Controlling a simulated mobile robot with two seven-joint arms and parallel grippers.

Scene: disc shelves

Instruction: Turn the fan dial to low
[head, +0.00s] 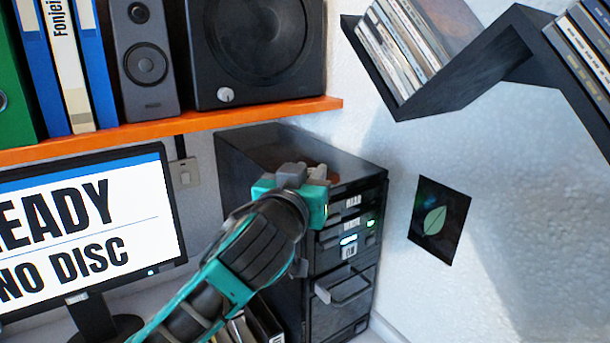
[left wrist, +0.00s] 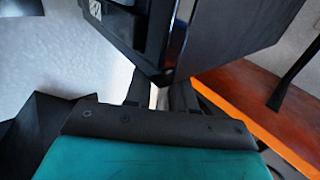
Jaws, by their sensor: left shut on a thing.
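The black tower case (head: 285,147) stands below the orange shelf, with small white labels and lit green and blue lights on its front; the labels are too small to read surely. I cannot make out a fan dial; my gripper covers part of the case's upper front. My left gripper (head: 305,172) is at the case's top front edge. In the left wrist view, its fingers (left wrist: 163,92) are close together beside a corner of the black case (left wrist: 235,35), with a narrow pale thing (left wrist: 154,97) between them. My right gripper is not in view.
A monitor (head: 70,225) reading "READY NO DISC" stands left. The orange shelf (head: 200,125) holds binders, a speaker (head: 145,95) and a larger speaker (head: 250,60) with a pale knob (head: 225,95). Black zigzag wall shelves (head: 480,75) hold discs at upper right. A leaf card (head: 438,220) is on the wall.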

